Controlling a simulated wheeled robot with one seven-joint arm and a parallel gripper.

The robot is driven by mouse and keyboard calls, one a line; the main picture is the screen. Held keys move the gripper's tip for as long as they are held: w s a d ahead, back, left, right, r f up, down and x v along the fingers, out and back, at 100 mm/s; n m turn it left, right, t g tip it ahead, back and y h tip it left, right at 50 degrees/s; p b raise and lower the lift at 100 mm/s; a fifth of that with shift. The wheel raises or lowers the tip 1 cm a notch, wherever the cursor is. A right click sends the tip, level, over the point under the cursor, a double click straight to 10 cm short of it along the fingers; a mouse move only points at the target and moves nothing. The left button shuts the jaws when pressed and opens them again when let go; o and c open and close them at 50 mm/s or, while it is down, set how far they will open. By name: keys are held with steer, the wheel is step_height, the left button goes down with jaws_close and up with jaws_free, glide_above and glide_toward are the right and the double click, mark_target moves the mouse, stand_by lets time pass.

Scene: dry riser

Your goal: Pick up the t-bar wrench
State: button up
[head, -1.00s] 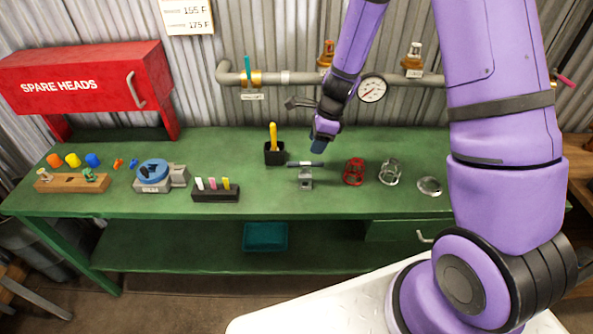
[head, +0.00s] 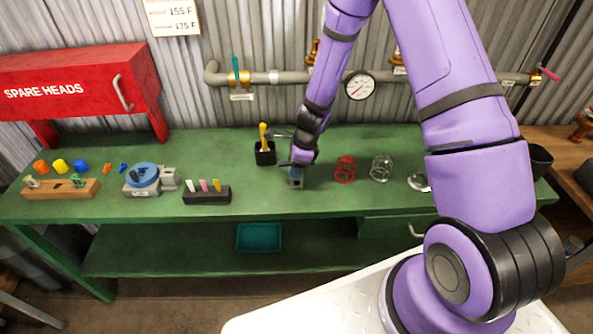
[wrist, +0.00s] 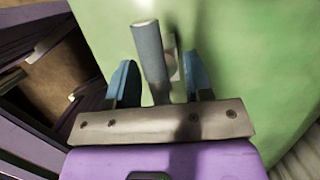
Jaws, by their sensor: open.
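The t-bar wrench shows in the wrist view as a grey round bar (wrist: 150,55) between my fingers, with a lighter grey part beside it. In the head view my gripper (head: 300,164) is low over the bench. Contact with the bar cannot be told.
A black cup with a yellow-handled tool (head: 264,152) stands just left of my gripper. A red cage (head: 345,169) and a clear cage (head: 381,168) stand to the right. A marker holder (head: 206,196) is at the front left. Pipes with a gauge (head: 360,86) run behind.

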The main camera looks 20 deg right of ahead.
steer(key=shift+f, duration=0.15)
jaws_close()
stand_by(0.4)
